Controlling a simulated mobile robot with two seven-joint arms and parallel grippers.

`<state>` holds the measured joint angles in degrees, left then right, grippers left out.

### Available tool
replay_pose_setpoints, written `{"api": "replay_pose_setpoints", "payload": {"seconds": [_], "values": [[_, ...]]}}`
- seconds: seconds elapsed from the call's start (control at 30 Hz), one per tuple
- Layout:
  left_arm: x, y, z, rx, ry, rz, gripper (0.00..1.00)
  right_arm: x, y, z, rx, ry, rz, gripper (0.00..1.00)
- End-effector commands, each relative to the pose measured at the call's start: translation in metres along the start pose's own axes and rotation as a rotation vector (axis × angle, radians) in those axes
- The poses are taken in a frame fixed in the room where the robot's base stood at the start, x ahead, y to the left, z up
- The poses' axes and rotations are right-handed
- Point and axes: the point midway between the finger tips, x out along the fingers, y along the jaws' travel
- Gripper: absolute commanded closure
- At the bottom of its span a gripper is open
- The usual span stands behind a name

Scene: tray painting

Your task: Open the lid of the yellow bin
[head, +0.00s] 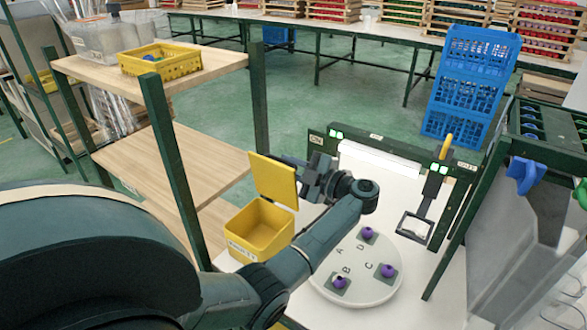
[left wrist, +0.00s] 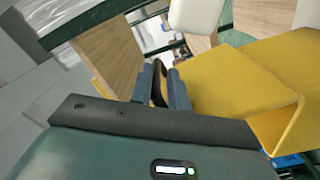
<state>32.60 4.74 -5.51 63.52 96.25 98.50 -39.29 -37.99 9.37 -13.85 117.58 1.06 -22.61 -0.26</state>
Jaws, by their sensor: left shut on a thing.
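The yellow bin (head: 249,235) stands on the white table, left of the round tray. Its lid (head: 273,178) is raised nearly upright, and the inside of the bin shows. My left gripper (head: 303,176) is at the lid's right edge, partly hidden behind it. In the left wrist view, my left gripper's fingers (left wrist: 162,88) are closed around a dark narrow piece beside a large yellow panel of the lid (left wrist: 222,80). How that piece joins the lid is hard to see. My right gripper is not in view.
A round white tray (head: 335,295) with purple pieces lies right of my left arm. A green frame (head: 376,142) stands behind it. A wooden shelf (head: 165,160) is close on the left, with a yellow basket (head: 160,62) on top. Blue crates (head: 475,75) stand at the back right.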

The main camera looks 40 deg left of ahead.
Motion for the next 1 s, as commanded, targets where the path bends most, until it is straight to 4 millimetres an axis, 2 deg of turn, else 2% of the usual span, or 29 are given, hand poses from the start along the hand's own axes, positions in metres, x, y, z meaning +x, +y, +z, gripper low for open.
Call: {"api": "replay_pose_setpoints", "payload": {"seconds": [0.03, 0.2, 0.23, 0.4, 0.87, 1.0], "values": [[0.002, 0.0088, -0.004, -0.015, 0.008, 0.007, 1.0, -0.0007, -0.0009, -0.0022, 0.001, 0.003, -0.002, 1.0], [0.0021, 0.009, -0.0041, -0.015, 0.008, 0.008, 1.0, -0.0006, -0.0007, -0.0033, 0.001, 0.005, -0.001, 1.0], [0.0022, 0.0091, -0.0041, -0.014, 0.009, 0.008, 0.8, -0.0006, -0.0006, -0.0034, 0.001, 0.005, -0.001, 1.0], [0.0021, 0.0083, -0.0037, -0.013, 0.008, 0.009, 0.67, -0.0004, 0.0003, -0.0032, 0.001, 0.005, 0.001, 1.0], [0.0009, 0.0038, -0.0016, -0.005, 0.004, 0.005, 0.67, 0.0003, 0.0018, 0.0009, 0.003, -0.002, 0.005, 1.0], [-0.0055, 0.0026, -0.0005, -0.005, 0.002, 0.005, 0.67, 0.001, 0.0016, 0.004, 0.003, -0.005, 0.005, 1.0]]}}
